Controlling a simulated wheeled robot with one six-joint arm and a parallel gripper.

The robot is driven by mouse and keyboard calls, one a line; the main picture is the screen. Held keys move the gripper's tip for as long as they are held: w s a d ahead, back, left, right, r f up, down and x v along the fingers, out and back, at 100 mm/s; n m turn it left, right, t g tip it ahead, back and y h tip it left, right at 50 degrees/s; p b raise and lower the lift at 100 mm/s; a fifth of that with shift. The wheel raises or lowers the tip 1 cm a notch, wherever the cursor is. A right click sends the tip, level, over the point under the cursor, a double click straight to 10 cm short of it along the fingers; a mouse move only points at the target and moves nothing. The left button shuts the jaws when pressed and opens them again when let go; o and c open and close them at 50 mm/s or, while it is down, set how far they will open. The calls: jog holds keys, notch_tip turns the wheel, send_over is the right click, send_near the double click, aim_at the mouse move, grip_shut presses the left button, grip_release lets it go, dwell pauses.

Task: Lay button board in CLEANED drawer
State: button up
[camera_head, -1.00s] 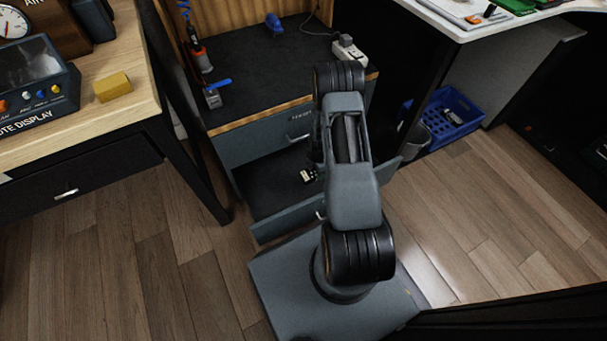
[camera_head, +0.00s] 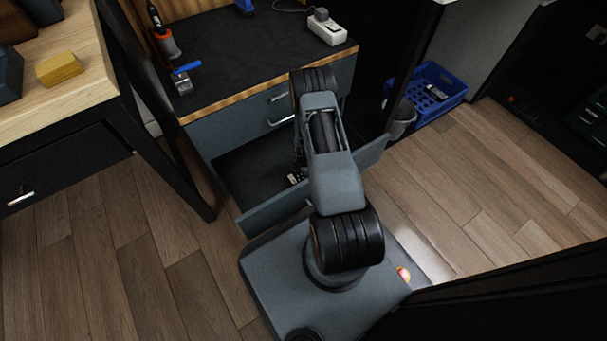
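The open drawer (camera_head: 240,172) is pulled out of the grey cabinet under a dark worktop. A label on the drawer cannot be read. A small pale piece with dark marks (camera_head: 295,179) shows inside the drawer, beside my arm. It may be part of the button board, but it is too small and too covered to tell. My arm reaches over the drawer and hides its right part. My gripper (camera_head: 299,152) is mostly behind the arm, with only a dark sliver of it showing at the arm's left side. Its fingers and any hold are hidden.
A closed drawer (camera_head: 232,122) is above the open one. The worktop (camera_head: 245,60) holds a blue-handled clamp (camera_head: 183,80) and a white power strip (camera_head: 326,28). A blue crate (camera_head: 432,95) and grey bin (camera_head: 401,118) stand right. A wooden table (camera_head: 75,85) is left.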

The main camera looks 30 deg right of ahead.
jog(key=shift+f, duration=0.1)
jog(key=o, duration=1)
jog(key=shift+o, duration=0.2)
